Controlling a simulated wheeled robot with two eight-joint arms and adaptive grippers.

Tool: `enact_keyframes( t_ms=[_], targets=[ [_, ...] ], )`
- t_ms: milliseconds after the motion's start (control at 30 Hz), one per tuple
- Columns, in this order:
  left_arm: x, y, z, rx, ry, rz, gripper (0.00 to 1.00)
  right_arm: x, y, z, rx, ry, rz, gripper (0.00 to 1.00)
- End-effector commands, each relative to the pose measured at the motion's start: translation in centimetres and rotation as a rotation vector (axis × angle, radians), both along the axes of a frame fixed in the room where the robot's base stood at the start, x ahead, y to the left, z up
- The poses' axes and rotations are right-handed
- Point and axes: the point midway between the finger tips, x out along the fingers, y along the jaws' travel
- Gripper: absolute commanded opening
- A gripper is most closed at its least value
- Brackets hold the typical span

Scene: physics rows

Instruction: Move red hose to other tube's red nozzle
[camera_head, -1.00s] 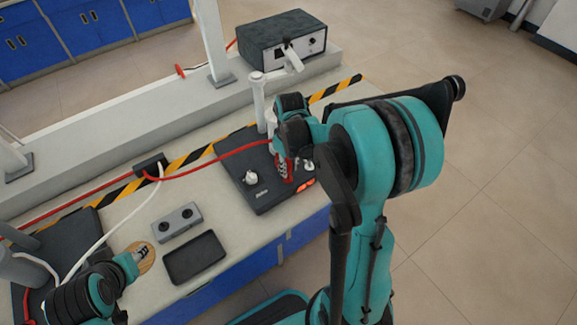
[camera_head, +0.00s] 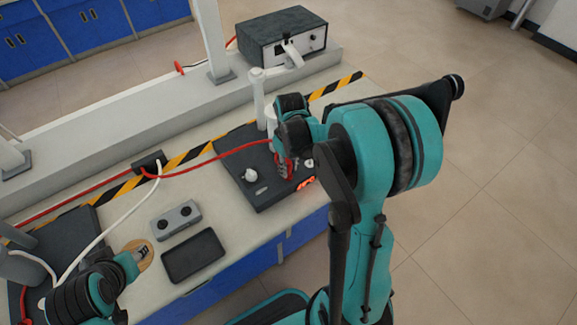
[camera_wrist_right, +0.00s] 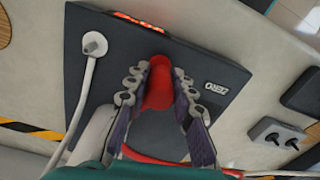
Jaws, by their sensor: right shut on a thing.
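The red hose (camera_head: 215,155) runs from a dark bracket on the bench to my right gripper (camera_head: 287,168), above a dark device (camera_head: 240,160). In the right wrist view, my right gripper (camera_wrist_right: 158,85) is shut on the red hose end (camera_wrist_right: 158,88), over the device's panel (camera_wrist_right: 215,115). The fingers and hose hide what lies under it, so I cannot tell whether it is seated on a nozzle. A white hose fitting (camera_wrist_right: 95,44) is beside it. My left arm is at lower left; its gripper (camera_head: 138,256) is small, and its jaws are unclear.
A grey two-knob block (camera_head: 177,220) and a black tray (camera_head: 193,256) lie left of the device. A white hose (camera_head: 105,235) crosses the bench. A black box (camera_head: 282,38) stands on the rear ledge. A post (camera_head: 211,40) rises behind.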

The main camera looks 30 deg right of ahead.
Motion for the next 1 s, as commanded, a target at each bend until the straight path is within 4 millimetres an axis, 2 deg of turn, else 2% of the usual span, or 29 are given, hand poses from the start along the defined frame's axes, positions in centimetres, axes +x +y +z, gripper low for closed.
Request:
enact_keyframes(
  t_ms=[1000],
  targets=[
    [0.0,0.0,-1.1,0.000,0.000,0.000,0.40,0.0,0.0,-1.3,0.000,0.000,0.000,0.00]
  ],
)
